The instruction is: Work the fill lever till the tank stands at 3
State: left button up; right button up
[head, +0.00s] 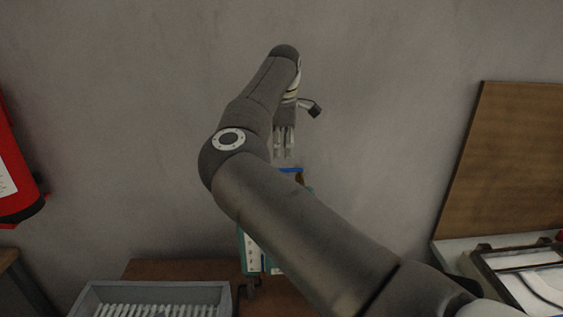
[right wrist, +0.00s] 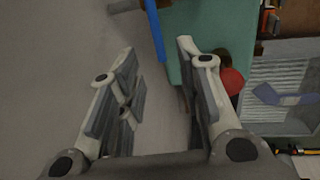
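My right gripper (head: 284,153) hangs fingers down above a teal apparatus (head: 243,250), in front of the wall. In the right wrist view my right gripper (right wrist: 157,62) is open, with nothing between its fingers. The apparatus shows there as a teal surface (right wrist: 190,20) with a blue bar (right wrist: 154,30). A red rounded part (right wrist: 231,80), possibly the lever's knob, lies just right of the right-hand finger, partly hidden by it. A white marked panel (head: 252,254) is on the apparatus; its reading is too small to tell. My arm hides much of the apparatus. My left gripper is out of view.
A grey tray (head: 85,300) with rows of white pieces stands at the front left on a brown table (head: 180,268). A red object (head: 12,170) hangs on the wall at left. A wooden board (head: 505,160) and an open case (head: 490,262) are at right.

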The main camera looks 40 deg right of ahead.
jog(key=f, duration=0.1)
jog(key=f+p, duration=0.1)
jog(key=f, duration=0.1)
jog(key=w+f, duration=0.1)
jog(key=f, duration=0.1)
jog(key=shift+w+d+f+p, duration=0.1)
jog(key=shift+d+f+p, duration=0.15)
jog(key=shift+d+p, duration=0.1)
jog(key=shift+f, duration=0.45)
grip_shut()
